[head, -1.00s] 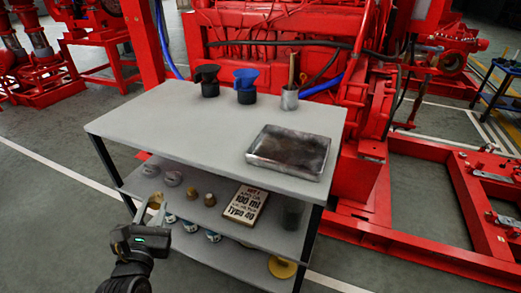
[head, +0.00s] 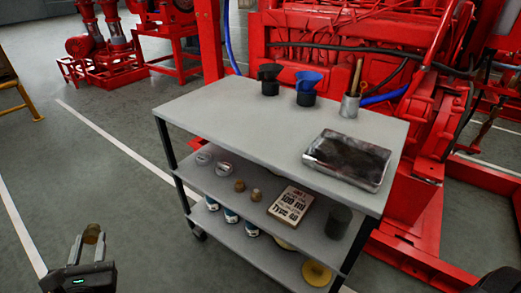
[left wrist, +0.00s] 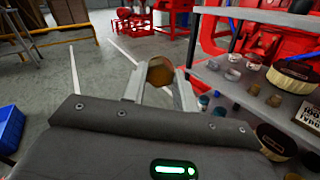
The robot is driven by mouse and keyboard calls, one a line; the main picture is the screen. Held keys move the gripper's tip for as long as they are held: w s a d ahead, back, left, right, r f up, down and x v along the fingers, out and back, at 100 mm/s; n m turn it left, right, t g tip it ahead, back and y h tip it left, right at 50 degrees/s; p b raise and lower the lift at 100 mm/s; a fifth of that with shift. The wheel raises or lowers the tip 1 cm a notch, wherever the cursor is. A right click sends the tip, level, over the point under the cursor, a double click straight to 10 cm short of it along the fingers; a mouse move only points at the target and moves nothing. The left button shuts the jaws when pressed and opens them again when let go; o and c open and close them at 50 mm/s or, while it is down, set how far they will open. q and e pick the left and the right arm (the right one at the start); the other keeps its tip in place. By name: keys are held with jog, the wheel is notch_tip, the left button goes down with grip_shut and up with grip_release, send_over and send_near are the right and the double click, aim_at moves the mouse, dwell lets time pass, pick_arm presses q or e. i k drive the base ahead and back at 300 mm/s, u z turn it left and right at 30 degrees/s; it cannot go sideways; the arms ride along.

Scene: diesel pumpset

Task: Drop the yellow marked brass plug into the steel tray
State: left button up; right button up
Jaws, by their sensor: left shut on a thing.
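My left gripper (head: 92,238) is shut on a brass plug (left wrist: 160,72), held between the fingertips, left of the cart and clear of its shelves. The plug also shows small in the head view (head: 91,234). No yellow mark can be made out on it. The steel tray (head: 346,160), shallow, rectangular and dark inside, lies on the right part of the cart's top. It looks empty. Two more brass plugs (head: 240,185) (head: 256,195) stand on the middle shelf.
The grey cart top (head: 225,125) is clear left of the tray. Black and blue funnels (head: 305,88) and a tool cup (head: 349,106) stand at its back. The middle shelf holds grey jars (head: 225,168) and a printed sign (head: 290,205). Red machinery stands behind.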

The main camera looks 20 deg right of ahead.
aim_at(340, 162)
jog(key=k, duration=1)
jog(key=z, duration=1.9)
jog(key=i, duration=0.5)
